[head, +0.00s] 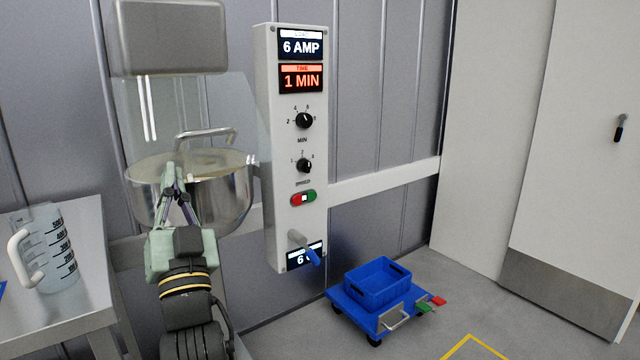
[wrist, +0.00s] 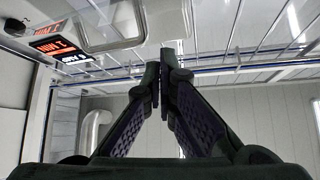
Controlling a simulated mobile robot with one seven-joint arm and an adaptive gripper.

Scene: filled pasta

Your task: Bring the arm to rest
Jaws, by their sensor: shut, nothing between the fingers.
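My gripper (head: 172,170) is raised in front of the steel mixing bowl (head: 225,195) in the head view, fingers pointing up and away. Its fingertips overlap the bowl in the picture; I cannot tell whether they touch it. In the wrist view my gripper (wrist: 163,70) has its two fingers together at the tips, with nothing between them. My arm rises from the bottom of the head view.
A control panel (head: 285,150) with displays, knobs and red-green buttons stands right of the bowl. A measuring jug (head: 55,255) stands on a steel table (head: 85,315) at left. A blue crate (head: 378,284) sits on a dolly (head: 345,306) on the floor. A door (head: 580,150) is at right.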

